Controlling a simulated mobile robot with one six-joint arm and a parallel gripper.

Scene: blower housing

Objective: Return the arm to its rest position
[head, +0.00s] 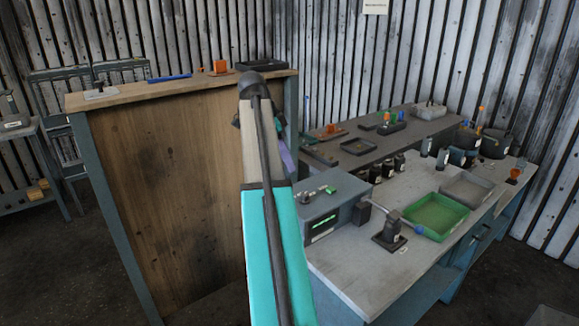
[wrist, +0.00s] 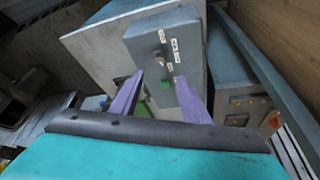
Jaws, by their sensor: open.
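My arm stretches forward up the middle of the head view, and its own links hide most of the gripper there. One purple finger of my gripper (head: 286,158) shows past the arm, near the right edge of the wooden panel (head: 170,190). In the wrist view both purple fingers of my gripper (wrist: 158,82) stand apart with nothing held between them. Beyond them is a grey box (wrist: 165,45) with a knob, small labels and a green button. I cannot tell how far the fingertips are from it.
Right of my arm is a grey workbench (head: 365,278) with a green tray (head: 435,215), a grey tray (head: 467,188) and a device with a green display (head: 325,225). A farther bench (head: 320,152) holds small parts. Dark floor (head: 90,265) lies open at the left.

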